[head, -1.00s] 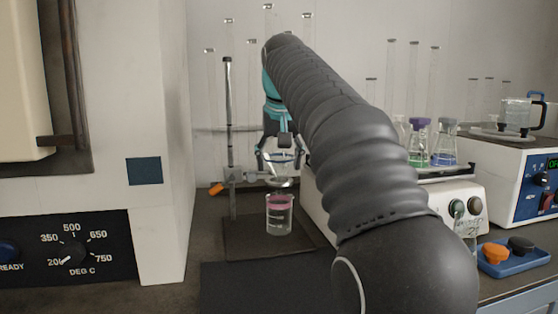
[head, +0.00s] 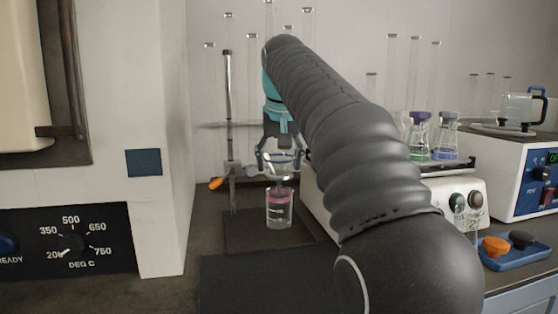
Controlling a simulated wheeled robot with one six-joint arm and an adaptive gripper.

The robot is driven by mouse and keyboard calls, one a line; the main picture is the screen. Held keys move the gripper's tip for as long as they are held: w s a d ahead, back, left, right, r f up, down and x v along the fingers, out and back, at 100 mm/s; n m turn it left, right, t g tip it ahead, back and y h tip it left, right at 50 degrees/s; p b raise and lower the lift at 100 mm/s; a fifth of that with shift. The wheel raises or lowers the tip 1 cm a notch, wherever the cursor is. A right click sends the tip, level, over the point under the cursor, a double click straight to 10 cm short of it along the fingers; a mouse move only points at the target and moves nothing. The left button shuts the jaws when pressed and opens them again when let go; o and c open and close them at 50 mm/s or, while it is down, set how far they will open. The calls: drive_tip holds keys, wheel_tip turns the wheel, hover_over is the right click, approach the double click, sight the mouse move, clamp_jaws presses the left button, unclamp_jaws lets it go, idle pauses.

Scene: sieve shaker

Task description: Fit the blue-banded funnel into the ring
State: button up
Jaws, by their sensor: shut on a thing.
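My gripper (head: 280,158) points down and is shut on the clear glass funnel (head: 281,168), whose rim lies between the fingers. A blue band cannot be made out clearly at this size. The ring (head: 264,174) reaches right from a clamp on the upright stand rod (head: 229,110). The funnel's cone is at the ring's height and appears to be in or just over it. Whether it rests on the ring cannot be told. A beaker (head: 279,213) with a pink band stands below on the stand's dark base (head: 245,238).
My arm hides much of the middle. A white furnace (head: 165,220) stands close on the left. A white shaker unit (head: 445,200) with flasks (head: 418,145) is to the right. Tall glass tubes line the back. A blue tray (head: 515,257) lies at the front right.

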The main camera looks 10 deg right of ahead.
drive_tip(key=shift+f, duration=0.25)
idle(0.6)
drive_tip(key=o, duration=1.2)
drive_tip(key=shift+r, duration=0.1)
drive_tip(key=shift+r+p, duration=1.5)
drive_tip(key=shift+p, duration=0.15)
drive_tip(key=shift+r, duration=1.4)
